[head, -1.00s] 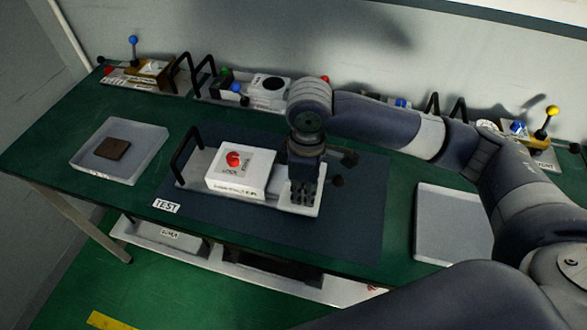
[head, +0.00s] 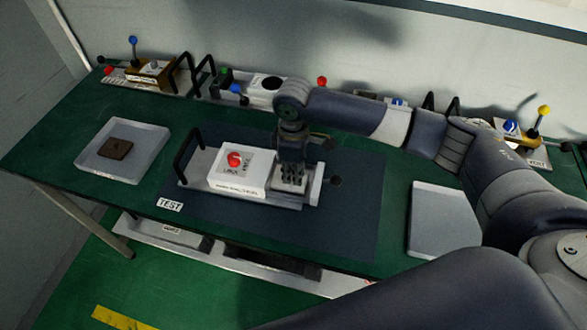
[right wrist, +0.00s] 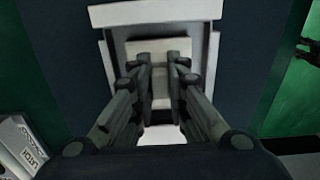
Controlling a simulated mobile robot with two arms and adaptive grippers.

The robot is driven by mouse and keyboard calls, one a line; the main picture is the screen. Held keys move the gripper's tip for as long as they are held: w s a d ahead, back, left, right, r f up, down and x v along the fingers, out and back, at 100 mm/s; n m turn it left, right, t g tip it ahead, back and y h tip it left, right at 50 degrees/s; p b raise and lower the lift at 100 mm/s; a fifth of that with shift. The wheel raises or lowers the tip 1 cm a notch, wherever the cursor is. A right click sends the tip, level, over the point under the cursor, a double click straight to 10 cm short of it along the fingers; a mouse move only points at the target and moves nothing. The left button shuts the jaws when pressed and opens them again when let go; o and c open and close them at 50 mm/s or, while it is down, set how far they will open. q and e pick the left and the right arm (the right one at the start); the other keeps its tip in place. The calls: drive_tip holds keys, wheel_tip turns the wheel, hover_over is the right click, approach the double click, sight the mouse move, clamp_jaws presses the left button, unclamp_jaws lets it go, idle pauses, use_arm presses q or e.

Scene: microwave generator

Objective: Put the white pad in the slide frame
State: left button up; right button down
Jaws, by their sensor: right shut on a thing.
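The slide frame (head: 316,186) is the pale right end of the device on the dark mat. It also shows in the right wrist view (right wrist: 213,62), with a pale end bar and side rails. My right gripper (head: 289,185) points down over this end, beside the white box. In the right wrist view its fingers (right wrist: 159,80) are shut on the white pad (right wrist: 158,72), which lies within the frame's outline from above. The fingers cover much of the pad, and I cannot tell whether it is seated or still above the frame floor. My left gripper is out of view.
The white box (head: 238,184) with a red knob stands just left of the gripper. A black handle (head: 187,156) rises at the device's left end. A tray (head: 150,165) holds a brown pad; an empty-looking tray (head: 430,220) lies right. Other devices line the wall.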

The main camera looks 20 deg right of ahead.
drive_tip(key=shift+f, duration=0.15)
drive_tip(key=c, duration=1.6)
unclamp_jaws()
drive_tip(key=shift+c, duration=0.2)
drive_tip(key=shift+o, duration=0.3)
wheel_tip(320, 180, up, 12)
drive_tip(key=b, duration=0.3)
drive_tip(key=shift+r, duration=0.2)
